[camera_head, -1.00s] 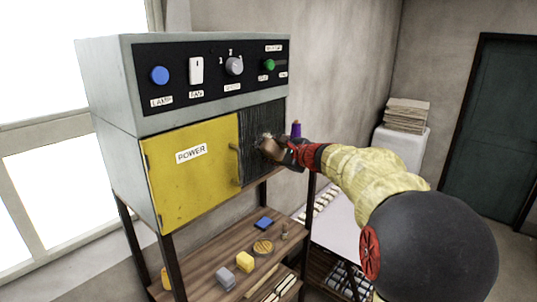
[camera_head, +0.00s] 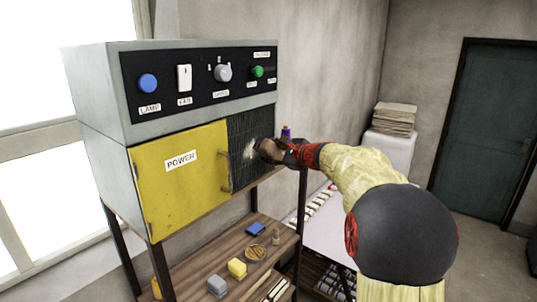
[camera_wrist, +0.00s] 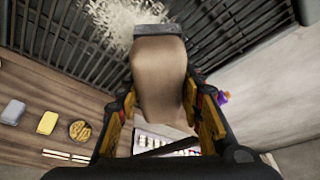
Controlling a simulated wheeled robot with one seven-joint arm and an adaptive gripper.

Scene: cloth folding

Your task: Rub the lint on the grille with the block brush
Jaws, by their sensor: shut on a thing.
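The dark ribbed grille (camera_head: 243,138) is on the cabinet front, right of the yellow POWER door. It fills the top of the wrist view (camera_wrist: 60,45). A pale, stringy patch of lint (camera_head: 250,150) is on the grille; in the wrist view the lint (camera_wrist: 115,25) spreads at the top, around the brush's end. My gripper (camera_head: 283,152) is shut on the block brush (camera_wrist: 158,75), a tan block with a grey end that points at the grille. The brush's end overlaps the lint in the wrist view; I cannot tell whether it touches. In the head view the brush (camera_head: 267,150) is partly hidden by my gripper.
The yellow door (camera_head: 180,180) has a handle (camera_head: 226,172) left of the grille. A wooden shelf (camera_head: 205,265) below holds a blue block (camera_head: 255,229), a yellow block (camera_head: 237,268), a grey block (camera_head: 217,286) and a round item (camera_head: 255,252). A purple-topped object (camera_head: 286,133) is behind my gripper.

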